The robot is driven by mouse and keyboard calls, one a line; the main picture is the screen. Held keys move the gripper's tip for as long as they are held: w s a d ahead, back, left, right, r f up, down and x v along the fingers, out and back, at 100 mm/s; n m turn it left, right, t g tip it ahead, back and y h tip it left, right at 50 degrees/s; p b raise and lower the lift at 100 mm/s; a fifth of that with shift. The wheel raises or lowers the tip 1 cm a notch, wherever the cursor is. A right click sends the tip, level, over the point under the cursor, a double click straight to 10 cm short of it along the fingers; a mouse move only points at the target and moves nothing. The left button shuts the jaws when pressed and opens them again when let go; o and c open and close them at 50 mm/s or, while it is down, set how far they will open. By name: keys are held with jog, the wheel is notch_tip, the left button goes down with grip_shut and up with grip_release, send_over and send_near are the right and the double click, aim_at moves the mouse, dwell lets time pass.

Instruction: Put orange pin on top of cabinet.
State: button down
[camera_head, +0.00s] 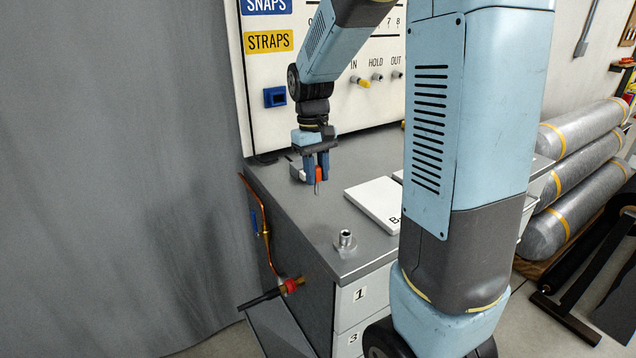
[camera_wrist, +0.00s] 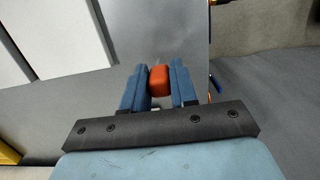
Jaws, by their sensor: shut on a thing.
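My gripper (camera_head: 316,174) is over the grey top of the cabinet (camera_head: 292,218). Its blue fingers are shut on the orange pin (camera_head: 319,175). Below the orange part, a thin grey shank points down toward the cabinet top. I cannot tell whether the shank touches the surface. In the wrist view, the orange block of the pin (camera_wrist: 159,80) sits between the two blue fingers (camera_wrist: 160,88), and its lower end is mostly hidden.
A metal fitting (camera_head: 345,240) stands near the cabinet's front edge. A white board (camera_head: 375,203) lies to the right. A panel (camera_head: 262,70) with labels and knobs rises behind. A torch (camera_head: 268,293) hangs at the left side. Wrapped cylinders (camera_head: 575,180) lie at the right.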

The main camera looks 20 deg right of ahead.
jog(key=shift+w+f, duration=0.15)
jog(key=shift+f, duration=1.55)
jog(key=shift+f, duration=0.15)
jog(key=c, duration=0.9)
grip_release()
notch_tip(320, 180, up, 12)
jog(key=w, duration=0.2)
jog(key=m+t, duration=0.1)
jog(key=t, duration=0.2)
send_near(317, 182)
jog(key=s+r, duration=0.5)
jog(key=s, duration=0.2)
jog(key=shift+s+d+f+m+t, duration=0.15)
jog(key=shift+s+t, duration=0.5)
jog(key=shift+s, duration=1.05)
jog(key=shift+s+d+m+t, duration=0.25)
jog(key=shift+s+t, duration=0.45)
jog(key=shift+s, duration=1.05)
jog(key=shift+s+d+f+m+t, duration=0.15)
jog(key=shift+s+t, duration=0.5)
jog(key=shift+s, duration=1.05)
